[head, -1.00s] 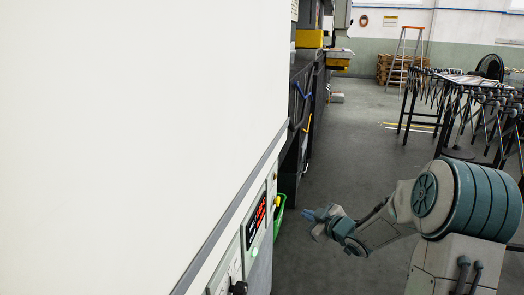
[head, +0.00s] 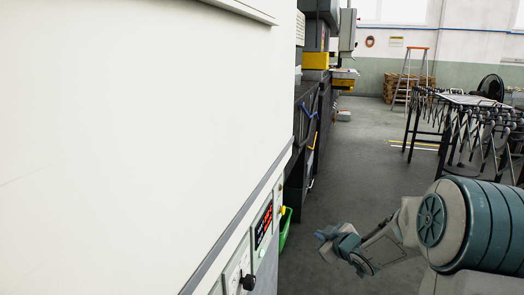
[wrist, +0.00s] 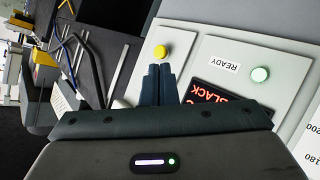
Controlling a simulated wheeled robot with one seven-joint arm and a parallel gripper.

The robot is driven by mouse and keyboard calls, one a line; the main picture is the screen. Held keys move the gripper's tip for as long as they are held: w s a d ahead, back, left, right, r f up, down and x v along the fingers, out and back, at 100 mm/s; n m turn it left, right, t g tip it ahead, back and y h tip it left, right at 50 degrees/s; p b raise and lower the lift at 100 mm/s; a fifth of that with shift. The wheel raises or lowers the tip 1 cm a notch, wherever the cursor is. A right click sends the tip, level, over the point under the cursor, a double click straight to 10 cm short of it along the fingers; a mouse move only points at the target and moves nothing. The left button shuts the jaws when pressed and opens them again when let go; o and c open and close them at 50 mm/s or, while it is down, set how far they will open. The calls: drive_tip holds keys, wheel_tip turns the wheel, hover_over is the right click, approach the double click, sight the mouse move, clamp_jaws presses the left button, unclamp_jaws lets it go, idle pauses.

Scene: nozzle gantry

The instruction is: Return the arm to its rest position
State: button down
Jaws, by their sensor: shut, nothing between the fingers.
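My gripper (head: 322,237) shows at the lower right of the head view, at the end of my bent arm, in front of the machine's panel side. In the wrist view its two dark fingers (wrist: 158,85) are together with nothing between them. Beyond them is a control panel (wrist: 222,62) with a yellow button (wrist: 161,52), a lit green button (wrist: 260,74), a READY label and a red display (wrist: 230,98) reading BLACK. I cannot tell the exact gap between fingers and panel, but nothing appears touched.
A large white machine cabinet (head: 130,130) fills the left. A green bin (head: 285,228) stands at its base. Black roller stands (head: 470,120) are at the right, and a stepladder (head: 410,75) is at the back. The grey floor (head: 365,160) between is clear.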

drive_tip(key=s+d+r+m+g+h+p, duration=0.1)
drive_tip(key=s+r+m+h+p, duration=0.1)
drive_tip(key=s+r+p, duration=0.3)
drive_tip(key=s+d+r+m+g+h+p, duration=0.1)
drive_tip(key=r+h+p, duration=0.2)
drive_tip(key=r, duration=0.4)
drive_tip(key=s+a+r+m+g+p, duration=0.1)
drive_tip(key=s+r+m+g+p, duration=0.1)
drive_tip(key=s+r+p, duration=0.3)
drive_tip(key=s+a+r+m+g+p, duration=0.2)
drive_tip(key=s+r+p, duration=0.3)
drive_tip(key=s, duration=0.8)
drive_tip(key=s+a+r+m+g+p, duration=0.1)
drive_tip(key=s+r+m+g+p, duration=0.2)
drive_tip(key=s, duration=0.7)
wheel_tip(320, 180, up, 3)
drive_tip(key=shift+a+r+g+p, duration=0.1)
drive_tip(key=shift+a+g+p, duration=0.25)
drive_tip(key=shift+p, duration=0.7)
drive_tip(key=shift+w, duration=0.1)
